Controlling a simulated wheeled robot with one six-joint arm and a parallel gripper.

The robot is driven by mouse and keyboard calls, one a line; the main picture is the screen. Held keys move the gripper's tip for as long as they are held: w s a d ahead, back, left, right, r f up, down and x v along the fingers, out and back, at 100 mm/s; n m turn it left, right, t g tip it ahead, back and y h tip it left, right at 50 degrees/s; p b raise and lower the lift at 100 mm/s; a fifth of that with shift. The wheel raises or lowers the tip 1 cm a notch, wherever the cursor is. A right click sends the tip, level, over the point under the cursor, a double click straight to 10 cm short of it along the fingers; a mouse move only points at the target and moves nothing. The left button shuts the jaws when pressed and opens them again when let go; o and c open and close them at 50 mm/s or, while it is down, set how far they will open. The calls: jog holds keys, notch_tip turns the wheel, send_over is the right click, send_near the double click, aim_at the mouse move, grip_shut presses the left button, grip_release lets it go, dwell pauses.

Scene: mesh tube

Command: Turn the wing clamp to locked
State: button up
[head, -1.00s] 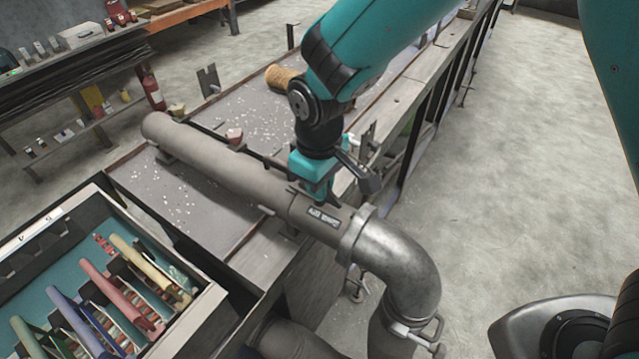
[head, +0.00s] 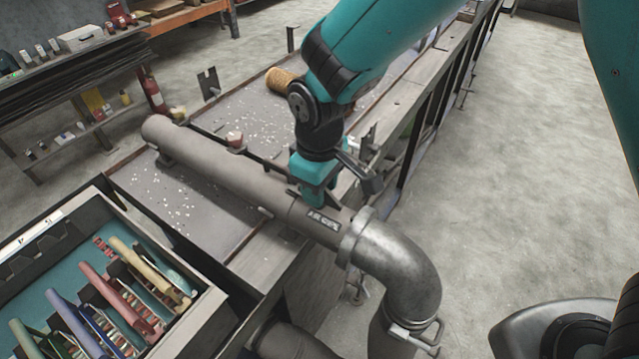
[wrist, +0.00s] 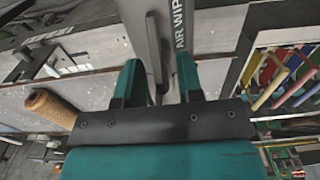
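My gripper (head: 315,198) points down at the grey pipe (head: 225,165), just behind the label plate (head: 324,219). In the wrist view my gripper (wrist: 160,88) has its two teal fingers apart. A narrow grey bar (wrist: 154,45) stands between them, nearer the left finger, with a gap toward the right one. It may be the wing of the clamp; its lower end is hidden by the gripper body, and I cannot tell whether a finger touches it. In the head view my wrist hides this spot.
A metal elbow (head: 400,265) bends down right of the pipe, with a small handled fitting (head: 425,335) below. A crate (head: 195,320) of coloured-handled tools stands at front left. A twine spool (head: 282,80) lies behind. The floor at right is clear.

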jog(key=shift+r, duration=0.1)
notch_tip(320, 180, up, 17)
jog(key=b, duration=0.3)
jog(key=shift+r, duration=0.15)
jog(key=s+d+f+m+y+b, duration=0.1)
jog(key=s+d+f+y, duration=0.1)
jog(key=s+d, duration=0.3)
jog(key=s+d+f+m+y+b, duration=0.1)
jog(key=s+d+f+m+y, duration=0.1)
jog(key=s+d, duration=0.4)
jog(key=s+f, duration=0.1)
jog(key=s, duration=0.4)
jog(key=shift+s+d+f+m+b, duration=0.2)
jog(key=shift+m+b, duration=0.1)
jog(key=shift+b, duration=0.1)
